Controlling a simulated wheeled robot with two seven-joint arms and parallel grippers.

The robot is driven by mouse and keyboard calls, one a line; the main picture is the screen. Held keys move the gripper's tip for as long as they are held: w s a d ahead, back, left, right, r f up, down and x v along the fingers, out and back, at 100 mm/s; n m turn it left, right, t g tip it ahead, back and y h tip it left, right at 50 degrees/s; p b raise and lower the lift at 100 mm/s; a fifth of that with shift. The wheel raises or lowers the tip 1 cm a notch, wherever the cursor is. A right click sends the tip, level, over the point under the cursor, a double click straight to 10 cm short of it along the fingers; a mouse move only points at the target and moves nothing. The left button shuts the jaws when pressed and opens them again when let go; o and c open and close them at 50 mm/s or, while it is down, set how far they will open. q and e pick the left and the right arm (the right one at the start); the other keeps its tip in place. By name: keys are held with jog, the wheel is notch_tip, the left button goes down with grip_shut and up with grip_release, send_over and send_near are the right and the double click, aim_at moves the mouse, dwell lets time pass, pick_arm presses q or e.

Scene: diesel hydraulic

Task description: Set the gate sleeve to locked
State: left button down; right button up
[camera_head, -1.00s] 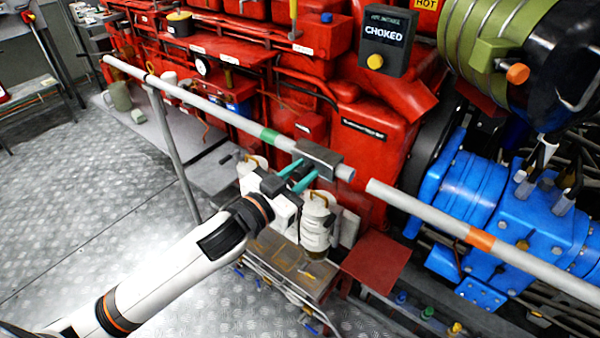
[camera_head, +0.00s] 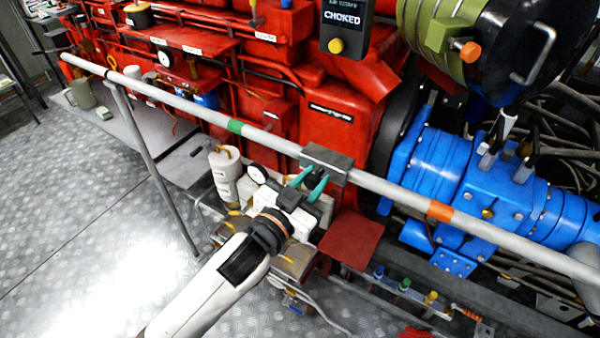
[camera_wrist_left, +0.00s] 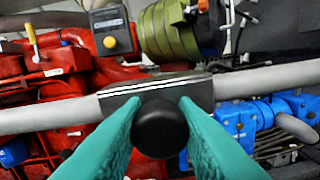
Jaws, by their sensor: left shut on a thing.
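The gate sleeve (camera_head: 326,157) is a dark grey block around a pale grey rail (camera_head: 190,107). It sits between a green band (camera_head: 235,125) and an orange band (camera_head: 440,211) on the rail, nearer the green one. The rail shows no open gap on either side of the sleeve. My left gripper (camera_head: 310,183), with teal fingers, is shut on the sleeve's black knob (camera_wrist_left: 160,128). In the wrist view the sleeve (camera_wrist_left: 190,92) lies just beyond the knob, with rail running out both ends. My right gripper is not in view.
A blue machine (camera_head: 480,190) is at right. A post (camera_head: 150,165) holds the rail at left. The metal floor (camera_head: 70,230) at left is clear.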

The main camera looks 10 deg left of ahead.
pick_arm(q)
jog(key=shift+s+d+f, duration=0.1)
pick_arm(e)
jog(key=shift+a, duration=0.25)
pick_arm(q)
jog(key=c, duration=1.1)
grip_release()
jog(key=shift+d, duration=0.15)
jog(key=shift+c, duration=0.2)
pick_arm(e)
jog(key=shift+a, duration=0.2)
pick_arm(q)
jog(key=shift+s+a, duration=0.2)
jog(key=shift+s, duration=0.1)
jog(key=v, duration=1.1)
jog(key=shift+s, duration=0.25)
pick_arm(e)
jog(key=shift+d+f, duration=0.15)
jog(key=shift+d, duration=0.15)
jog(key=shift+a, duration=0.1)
